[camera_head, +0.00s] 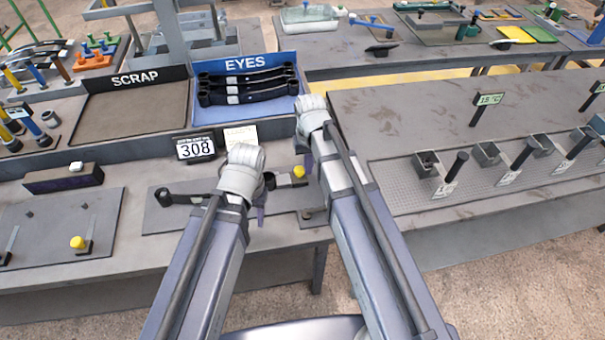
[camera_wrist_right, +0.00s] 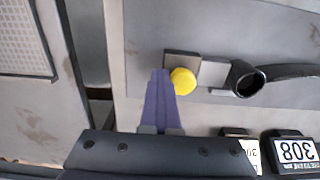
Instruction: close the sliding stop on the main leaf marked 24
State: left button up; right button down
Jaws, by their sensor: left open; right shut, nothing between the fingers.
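A dark leaf (camera_head: 178,197) with rolled eyes lies on a grey plate on the bench, partly behind my left arm. Its right eye (camera_wrist_right: 246,78) and a pale tag (camera_wrist_right: 213,73) show in the right wrist view; I cannot read a 24. A stop with a yellow knob (camera_head: 299,171) sits at that end, and the knob also shows in the right wrist view (camera_wrist_right: 182,81). My right gripper (camera_head: 308,164) is shut and empty, its fingertips (camera_wrist_right: 160,80) right beside the knob; contact is unclear. My left gripper (camera_head: 261,212) is open, mostly hidden behind its wrist, above the plate.
A 308 sign (camera_head: 195,148) stands behind the plate. The blue EYES tray (camera_head: 240,112) holds dark leaves; the SCRAP tray (camera_head: 130,110) looks empty. Another plate (camera_head: 40,225) with a yellow knob (camera_head: 77,242) is at left. A perforated bench (camera_head: 440,210) stands right.

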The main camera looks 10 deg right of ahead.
notch_tip(320, 180, up, 7)
jog(key=p, duration=0.6)
jog(key=shift+p, duration=0.4)
jog(key=s+a+n+h, duration=0.1)
jog(key=s+a+n, duration=0.2)
jog(key=s, duration=1.1)
jog(key=a, duration=0.2)
jog(key=shift+a, duration=0.3)
jog(key=shift+d, duration=0.1)
dwell(0.7)
